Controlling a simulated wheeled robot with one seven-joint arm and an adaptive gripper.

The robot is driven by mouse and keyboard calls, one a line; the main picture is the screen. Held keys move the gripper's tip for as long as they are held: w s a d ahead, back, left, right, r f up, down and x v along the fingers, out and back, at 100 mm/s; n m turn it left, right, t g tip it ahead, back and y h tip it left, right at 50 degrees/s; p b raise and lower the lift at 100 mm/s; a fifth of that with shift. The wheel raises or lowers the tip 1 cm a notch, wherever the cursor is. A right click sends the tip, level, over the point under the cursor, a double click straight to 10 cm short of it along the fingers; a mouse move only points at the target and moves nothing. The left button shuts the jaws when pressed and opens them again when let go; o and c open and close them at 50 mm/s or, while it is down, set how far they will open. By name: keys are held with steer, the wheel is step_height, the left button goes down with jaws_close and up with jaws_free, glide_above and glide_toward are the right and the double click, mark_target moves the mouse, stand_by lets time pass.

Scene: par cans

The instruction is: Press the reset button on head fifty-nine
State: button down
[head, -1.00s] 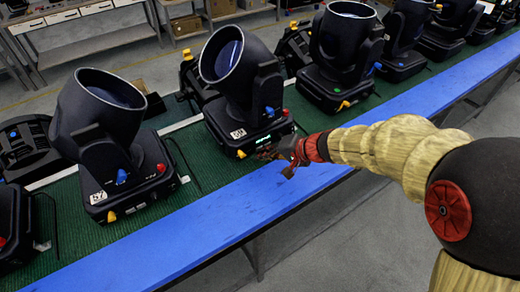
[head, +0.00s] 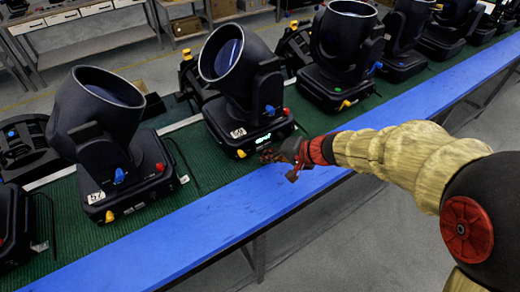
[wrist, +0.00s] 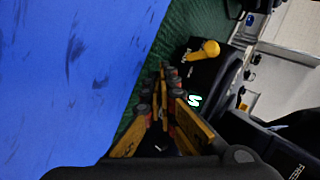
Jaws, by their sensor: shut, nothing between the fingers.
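A black moving head (head: 240,85) with a wide tilted barrel stands mid-picture on the green belt. Its white number label (head: 238,132) is too small to read surely. Its base front has a lit display (head: 263,139), a yellow knob (head: 241,154) and a red knob (head: 286,112). My gripper (head: 267,155) is shut and empty, just in front of that base, right of the yellow knob. In the wrist view the fingers (wrist: 168,80) point at the base front, beside the yellow knob (wrist: 203,52) and lit display (wrist: 194,100). I see no reset button clearly; contact cannot be told.
A head labelled 57 (head: 108,130) stands to the left, and another head (head: 343,60) to the right. A blue rail (head: 180,232) runs along the belt's near edge, under my arm. Grey floor (head: 340,245) lies open on the near side.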

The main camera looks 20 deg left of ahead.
steer(key=shift+d, duration=0.1)
steer(key=shift+s+d+b, duration=0.95)
steer(key=shift+s+d, duration=0.7)
steer(key=shift+d, duration=0.2)
steer(key=shift+s+d+r, duration=0.1)
steer(key=shift+d+r, duration=0.05)
steer(key=shift+r, duration=0.1)
steer(key=s+d+r+t+h, duration=0.1)
steer(key=s+d+r+h, duration=0.2)
steer(key=s+d, duration=0.3)
steer(key=s+d+r+t+h, duration=0.1)
steer(key=s+d+r+h, duration=0.2)
steer(key=d, duration=1)
steer(key=s+d+r+n+h, duration=0.1)
steer(key=s+d+r+h, duration=0.2)
steer(key=s+d, duration=0.7)
steer(key=shift+d+r+t, duration=0.3)
steer(key=shift+r+t, duration=0.1)
steer(key=shift+r, duration=0.55)
